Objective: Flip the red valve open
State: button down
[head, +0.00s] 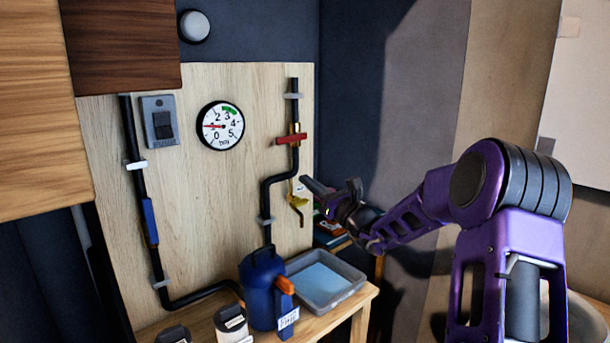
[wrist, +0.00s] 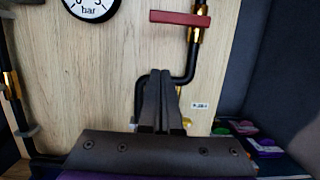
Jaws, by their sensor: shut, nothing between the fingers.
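The red valve handle (head: 291,139) sits on the black pipe at the upper right of the wooden panel. It lies crosswise to the upright pipe, at a brass fitting. In the wrist view the red handle (wrist: 180,19) shows near the top, ahead of and above my fingertips. My gripper (head: 312,187) is to the right of and below the red valve in the head view, apart from it. In the wrist view my gripper (wrist: 160,75) has its two fingers together with nothing between them. The fingers hide part of the pipe behind them.
A yellow tap (head: 298,203) is on the panel below the valve, near my gripper. A pressure gauge (head: 221,126) and a grey switch (head: 159,123) are to the left. A blue canister (head: 262,290) and a grey tray (head: 326,281) stand on the bench below.

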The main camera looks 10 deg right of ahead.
aim_at(290, 138)
jog(key=w+a+r, duration=0.4)
jog(key=w+r, duration=0.2)
jog(key=shift+w, duration=0.35)
